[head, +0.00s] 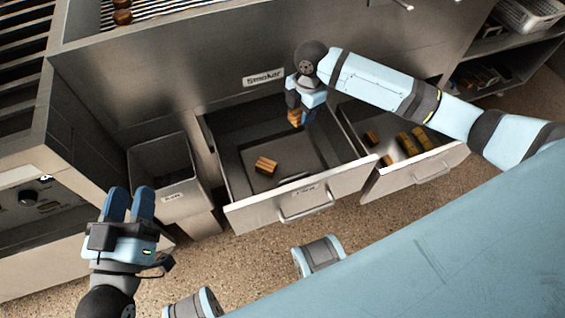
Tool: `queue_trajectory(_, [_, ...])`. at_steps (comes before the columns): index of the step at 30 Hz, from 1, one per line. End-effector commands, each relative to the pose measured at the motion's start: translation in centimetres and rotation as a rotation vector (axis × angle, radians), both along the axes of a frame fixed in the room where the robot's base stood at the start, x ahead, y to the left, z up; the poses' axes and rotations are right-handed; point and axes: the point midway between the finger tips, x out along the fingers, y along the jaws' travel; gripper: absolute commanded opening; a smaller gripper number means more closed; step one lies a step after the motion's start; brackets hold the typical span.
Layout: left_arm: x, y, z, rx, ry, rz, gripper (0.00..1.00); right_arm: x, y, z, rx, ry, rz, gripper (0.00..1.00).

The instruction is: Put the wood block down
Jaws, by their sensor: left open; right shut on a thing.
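A small brown wood block (295,118) is held in my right gripper (296,112), which points down over the back right part of the open middle drawer. The gripper is shut on the block, and its fingers partly hide it. The block appears to be above the drawer floor, but the exact height cannot be told. Another wood block (265,166) lies on the floor of this drawer (232,184), left of the held one. My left gripper (129,205) is open and empty at the lower left, in front of the grey bin.
A second open drawer (424,182) at the right holds several wood pieces. A grey bin (178,187) stands left of the middle drawer. A label reading "Smoker" (263,77) is on the metal front behind. A shelf with a perforated basket (528,14) is at the upper right.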

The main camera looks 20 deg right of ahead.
Motion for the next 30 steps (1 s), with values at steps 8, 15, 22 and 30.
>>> queue_trajectory(8, [-0.2, -0.4, 1.0, -0.040, -0.063, -0.015, 0.43, -0.4, -0.1, -3.5, 0.004, 0.004, 0.087, 0.18])
queue_trajectory(15, [0.0, -0.8, -1.5, -0.024, -0.007, -0.048, 0.43, -0.4, -0.1, -10.1, 0.004, 0.003, 0.085, 0.18])
queue_trajectory(22, [0.1, -1.1, -4.5, 0.023, 0.085, -0.077, 0.43, -0.4, -0.1, -15.1, 0.004, 0.001, 0.084, 0.18])
queue_trajectory(30, [0.1, -1.3, -6.2, 0.047, 0.135, -0.094, 0.43, -0.4, -0.2, -17.7, 0.003, 0.001, 0.083, 0.18])
